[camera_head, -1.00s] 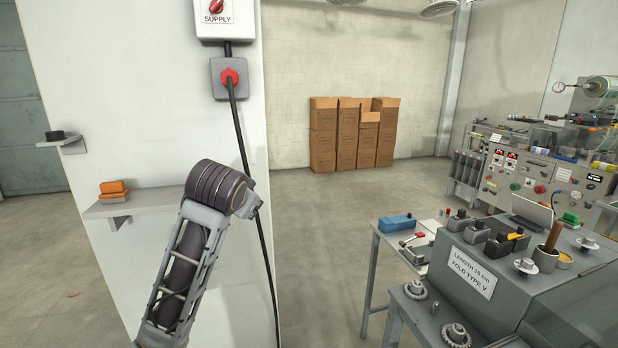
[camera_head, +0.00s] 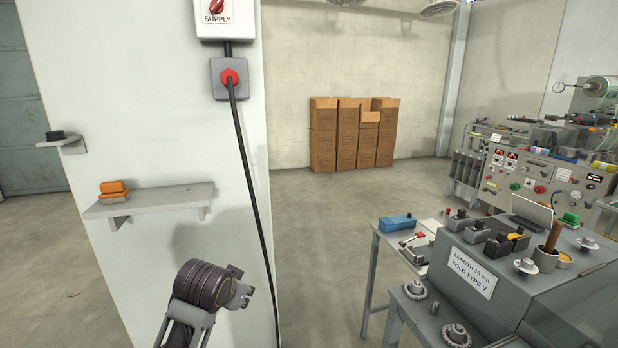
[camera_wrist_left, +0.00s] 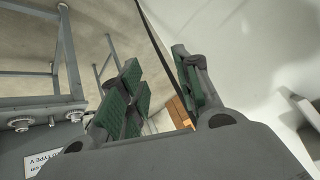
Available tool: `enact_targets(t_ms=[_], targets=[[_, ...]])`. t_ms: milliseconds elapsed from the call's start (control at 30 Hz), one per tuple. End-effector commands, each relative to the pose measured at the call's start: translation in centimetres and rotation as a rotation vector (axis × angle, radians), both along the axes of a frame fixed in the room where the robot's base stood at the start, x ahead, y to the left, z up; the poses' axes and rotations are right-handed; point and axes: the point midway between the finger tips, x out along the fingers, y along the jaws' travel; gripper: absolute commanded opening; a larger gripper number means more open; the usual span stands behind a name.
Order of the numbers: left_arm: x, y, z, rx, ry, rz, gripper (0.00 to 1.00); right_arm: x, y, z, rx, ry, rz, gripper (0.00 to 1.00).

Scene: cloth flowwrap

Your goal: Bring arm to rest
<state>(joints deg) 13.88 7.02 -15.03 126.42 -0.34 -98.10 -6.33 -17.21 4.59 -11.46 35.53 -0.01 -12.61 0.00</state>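My left arm shows low in the head view, in front of the white wall panel (camera_head: 150,120). Its left gripper (camera_head: 244,293) points right and is small there, clear of the wall shelf. In the left wrist view the left gripper (camera_wrist_left: 160,88) has its green-padded fingers spread apart, with nothing between them but the distant background. My right gripper is in neither view.
A wall shelf (camera_head: 160,200) holds orange blocks (camera_head: 114,189). A grey machine (camera_head: 480,285) and a worktable (camera_head: 380,238) stand right. Cardboard boxes (camera_head: 352,135) stand at the back; open floor lies before them.

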Motion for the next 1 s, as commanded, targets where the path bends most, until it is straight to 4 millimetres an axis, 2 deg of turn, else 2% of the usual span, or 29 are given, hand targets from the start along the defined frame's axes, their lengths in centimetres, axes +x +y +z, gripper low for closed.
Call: enact_targets(t_ms=[100,400,1000], targets=[[-1.6,0.3,-2.3,-0.015,0.035,0.012,0.33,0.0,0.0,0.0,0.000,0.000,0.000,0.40],[-5.5,1.2,-7.2,-0.049,0.113,0.044,0.33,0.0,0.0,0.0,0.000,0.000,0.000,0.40],[-14.8,2.9,-15.1,-0.098,0.268,0.116,0.33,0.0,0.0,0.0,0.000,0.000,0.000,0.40]])
